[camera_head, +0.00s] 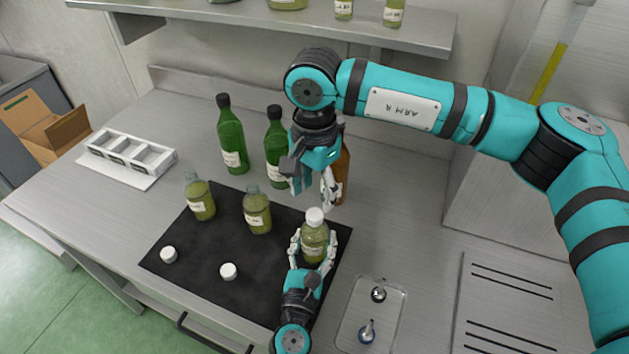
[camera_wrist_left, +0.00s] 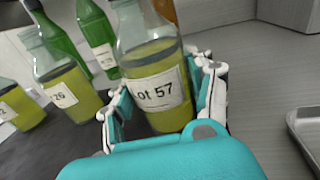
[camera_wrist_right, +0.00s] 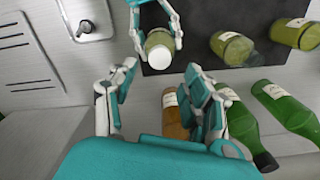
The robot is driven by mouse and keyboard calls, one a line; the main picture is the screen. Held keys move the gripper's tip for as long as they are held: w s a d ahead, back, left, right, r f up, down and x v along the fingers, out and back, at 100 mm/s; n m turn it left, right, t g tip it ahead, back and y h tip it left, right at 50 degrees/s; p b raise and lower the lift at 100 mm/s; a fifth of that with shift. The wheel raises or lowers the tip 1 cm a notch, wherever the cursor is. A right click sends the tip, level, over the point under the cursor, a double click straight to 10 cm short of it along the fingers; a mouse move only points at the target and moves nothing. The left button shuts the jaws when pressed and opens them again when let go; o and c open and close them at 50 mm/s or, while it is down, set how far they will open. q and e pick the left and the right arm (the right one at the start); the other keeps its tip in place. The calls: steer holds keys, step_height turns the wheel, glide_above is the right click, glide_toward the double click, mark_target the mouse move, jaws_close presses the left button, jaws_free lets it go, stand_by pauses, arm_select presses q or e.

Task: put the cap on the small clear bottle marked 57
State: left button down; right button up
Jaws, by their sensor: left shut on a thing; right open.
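The small clear bottle marked 57 (camera_head: 316,250) stands upright on the dark mat (camera_head: 190,262), holding green-yellow liquid. Its label (camera_wrist_left: 157,92) reads "Lot 57" in the left wrist view. A white cap (camera_head: 314,216) sits on top of its mouth; it also shows in the right wrist view (camera_wrist_right: 160,56). I cannot tell whether it is screwed tight. My left gripper (camera_head: 313,247) is shut around the bottle's body. My right gripper (camera_head: 314,190) is open and empty just above and behind the cap, fingers apart from it.
Two similar bottles (camera_head: 199,200) (camera_head: 257,212) and two loose white caps (camera_head: 168,254) (camera_head: 228,271) are on the mat. Green bottles (camera_head: 232,140) (camera_head: 276,150) and a brown bottle (camera_head: 343,172) stand behind. A metal tray (camera_head: 352,330) lies right of the mat; a white rack (camera_head: 130,155) is far left.

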mark_target(315, 214)
steer(key=shift+f, duration=3.15)
jaws_close()
steer(key=m, duration=1.2)
steer(key=shift+o, duration=0.3)
jaws_free()
steer(key=shift+r, duration=2.25)
